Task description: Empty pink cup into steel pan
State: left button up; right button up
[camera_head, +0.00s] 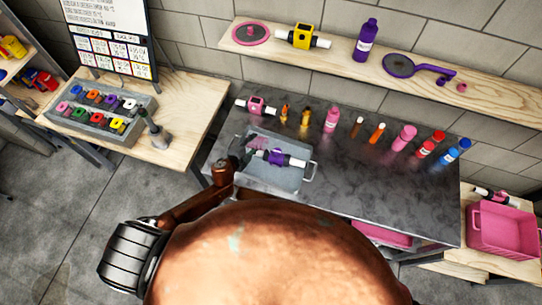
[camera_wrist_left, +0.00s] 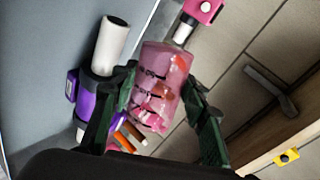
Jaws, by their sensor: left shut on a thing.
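The pink cup (camera_wrist_left: 160,85) is between the two dark green fingers of my left gripper (camera_wrist_left: 160,112), which is shut on it. The cup looks see-through, with red and orange patches on it or in it; I cannot tell which. In the head view my left gripper (camera_head: 245,152) is over the left part of the steel pan (camera_head: 286,184), with the cup (camera_head: 258,141) small and partly hidden. The pan is a grey rectangular tray with a handle on its right. A purple filter with white ends (camera_head: 277,158) is at the pan, close beside the cup.
A pink filter (camera_head: 256,105), several bottles (camera_head: 332,119) and pink cylinders (camera_head: 404,137) stand along the back of the dark table (camera_head: 350,185). A wall shelf (camera_head: 345,58) is above. A wooden table with a tray of coloured pieces (camera_head: 133,126) is at left. The table's right front is clear.

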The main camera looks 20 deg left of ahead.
aim_at(260, 147)
pick_arm(q)
jog(key=shift+d+f+m+y, duration=0.15)
jog(key=shift+d+m+y, duration=0.2)
jog(key=shift+d, duration=0.25)
dwell(0.6)
jog(key=shift+s+d+f+m+y, duration=0.1)
jog(key=shift+d+f+m+y, duration=0.1)
jog(key=shift+f+m+y, duration=0.25)
dwell(0.9)
jog(key=shift+d+r+m+y+p, duration=0.5)
jog(key=shift+r+m+y+p, duration=0.2)
jog(key=shift+m+y+p, duration=0.15)
dwell(1.3)
jog(key=shift+s+d+r+m+t+y, duration=0.1)
jog(key=shift+d+r+m+t+y, duration=0.35)
jog(key=shift+d+m+y, duration=0.25)
dwell(1.3)
jog(key=shift+d+r+m+y+p, duration=0.2)
jog(key=shift+r+m+y+p, duration=0.1)
jog(key=shift+r+p, duration=0.2)
jog(key=shift+d+r+m+y+p, duration=0.15)
jog(key=shift+r+m+p, duration=0.1)
jog(key=shift+r+p, duration=0.15)
dwell(0.4)
